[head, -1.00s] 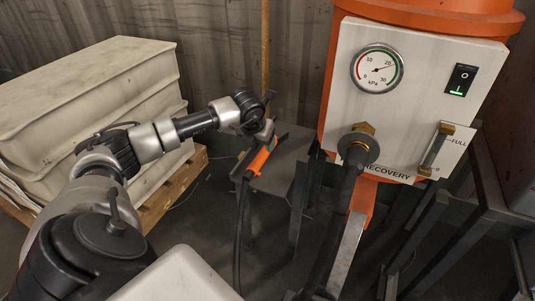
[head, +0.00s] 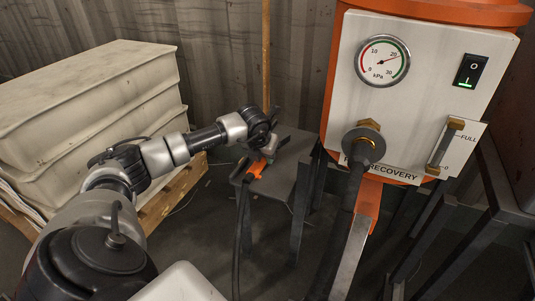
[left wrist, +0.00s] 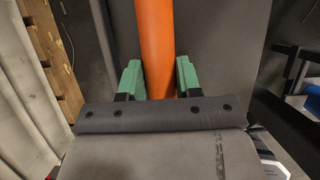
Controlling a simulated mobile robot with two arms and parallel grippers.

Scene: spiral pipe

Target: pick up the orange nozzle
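The orange nozzle (head: 255,169) lies at the near left part of a small dark stand in the head view, with a dark hose hanging from its near end. My left gripper (head: 268,155) is low over the far end of the nozzle and hides part of it. In the left wrist view the nozzle (left wrist: 157,50) runs between the two green fingertips of my left gripper (left wrist: 159,80) and nearly fills the space between them. Whether the fingers press on it cannot be made out. My right gripper is not in view.
The dark stand (head: 285,175) has bare top to the right of the nozzle. A recovery unit with a white panel (head: 410,110) and a hose fitting (head: 364,145) stands to the right. Stacked pale bins (head: 90,95) on a wooden pallet (head: 175,190) stand to the left.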

